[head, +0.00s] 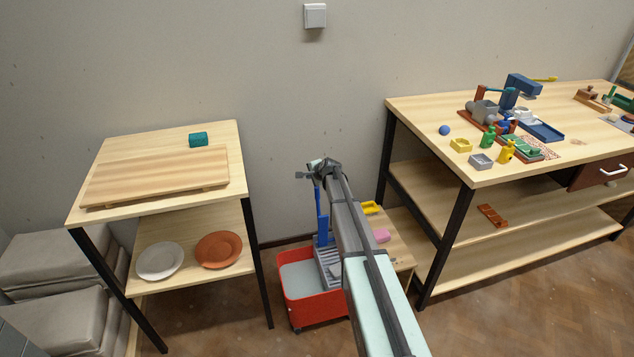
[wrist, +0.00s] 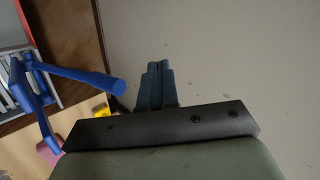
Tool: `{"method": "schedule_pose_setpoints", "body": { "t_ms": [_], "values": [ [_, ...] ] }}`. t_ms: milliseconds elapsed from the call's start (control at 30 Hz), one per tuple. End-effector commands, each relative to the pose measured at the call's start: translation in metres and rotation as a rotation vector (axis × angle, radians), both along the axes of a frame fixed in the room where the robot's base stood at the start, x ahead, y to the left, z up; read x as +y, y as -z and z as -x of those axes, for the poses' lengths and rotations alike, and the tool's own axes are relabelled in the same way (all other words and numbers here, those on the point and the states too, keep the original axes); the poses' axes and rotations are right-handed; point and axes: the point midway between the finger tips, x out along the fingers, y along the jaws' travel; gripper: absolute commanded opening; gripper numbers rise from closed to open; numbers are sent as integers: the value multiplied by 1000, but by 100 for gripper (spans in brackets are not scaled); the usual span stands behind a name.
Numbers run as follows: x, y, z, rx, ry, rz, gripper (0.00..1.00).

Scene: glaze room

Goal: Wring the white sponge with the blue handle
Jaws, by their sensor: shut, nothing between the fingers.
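A blue handle (head: 322,222) rises from the grey slatted wringer (head: 327,262) on the red bucket (head: 310,305). In the wrist view the blue handle (wrist: 85,76) points toward my fingers with its round end, apart from them. My gripper (head: 301,175) is above the handle's top in the head view, beside the wall. In the wrist view my gripper (wrist: 157,70) is shut and empty. I cannot make out a white sponge in either view; my arm hides part of the bucket and wringer.
A low wooden stand (head: 400,250) right of the bucket holds a yellow item (head: 370,207) and a pink block (head: 382,236). A left table (head: 110,150) carries a board and a teal block (head: 198,139). The right workbench (head: 415,108) is crowded. The wall is close behind.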

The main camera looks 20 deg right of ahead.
Motion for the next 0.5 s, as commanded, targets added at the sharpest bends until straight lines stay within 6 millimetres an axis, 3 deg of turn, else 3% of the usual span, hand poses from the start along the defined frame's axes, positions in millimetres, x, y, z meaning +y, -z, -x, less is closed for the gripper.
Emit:
{"method": "schedule_pose_setpoints", "body": {
  "t_ms": [33,200,400,500],
  "values": [
    [0,-9,-42,19,-22,9,0],
    [2,-33,-122,157,-79,29,0],
    [-15,-44,-184,433,-66,37,0],
    [-27,-33,-189,616,-21,36,0]
  ]
}}
